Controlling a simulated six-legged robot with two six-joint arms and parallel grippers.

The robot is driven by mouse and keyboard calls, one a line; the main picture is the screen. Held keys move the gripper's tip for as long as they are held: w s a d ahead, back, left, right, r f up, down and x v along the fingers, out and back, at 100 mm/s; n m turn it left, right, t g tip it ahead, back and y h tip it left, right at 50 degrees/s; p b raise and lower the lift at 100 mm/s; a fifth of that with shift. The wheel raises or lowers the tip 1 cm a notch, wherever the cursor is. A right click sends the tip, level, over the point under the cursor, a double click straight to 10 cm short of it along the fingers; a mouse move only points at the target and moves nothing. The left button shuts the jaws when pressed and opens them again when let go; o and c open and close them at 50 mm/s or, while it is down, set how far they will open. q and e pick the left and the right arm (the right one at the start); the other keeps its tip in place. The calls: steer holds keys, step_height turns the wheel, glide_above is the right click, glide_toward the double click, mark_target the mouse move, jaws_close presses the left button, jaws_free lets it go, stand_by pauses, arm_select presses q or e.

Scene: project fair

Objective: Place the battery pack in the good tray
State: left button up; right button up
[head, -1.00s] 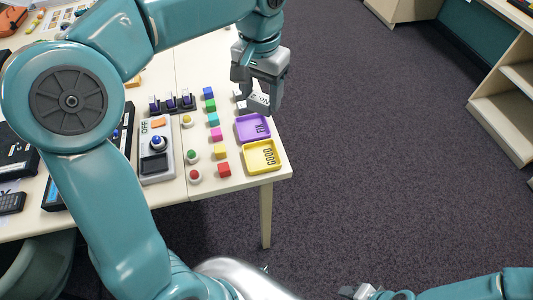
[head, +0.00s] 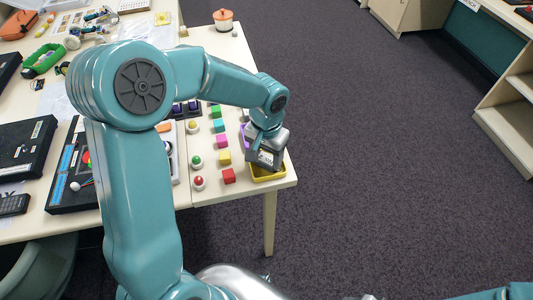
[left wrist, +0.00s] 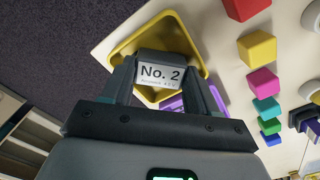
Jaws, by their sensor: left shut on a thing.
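The battery pack is a small block with a white label reading "No. 2" (left wrist: 160,76). My left gripper (head: 265,160) is shut on it, with one jaw on each side in the left wrist view. The good tray is the yellow tray (head: 269,177) at the table's front right corner. The gripper and pack are over this tray and hide most of its inside. Its yellow rim (left wrist: 178,24) surrounds the pack in the left wrist view. I cannot tell whether the pack touches the floor of the tray. Only a sliver of my right gripper (head: 369,297) shows at the bottom edge.
A purple tray (head: 243,136) sits just behind the yellow one, partly hidden by my gripper. Left of the trays is a row of coloured cubes, with a red cube (head: 229,176) nearest. Push buttons, one red (head: 199,182), stand beside them. Right of the table is open floor.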

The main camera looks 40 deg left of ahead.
mark_target(267, 159)
arm_select(q)
steer(key=shift+s+f, duration=0.1)
steer(key=shift+f, duration=0.1)
steer(key=o, duration=0.8)
steer(key=shift+r, duration=0.1)
steer(key=shift+r, duration=0.3)
step_height(267, 159, up, 12)
steer(key=shift+f, duration=0.15)
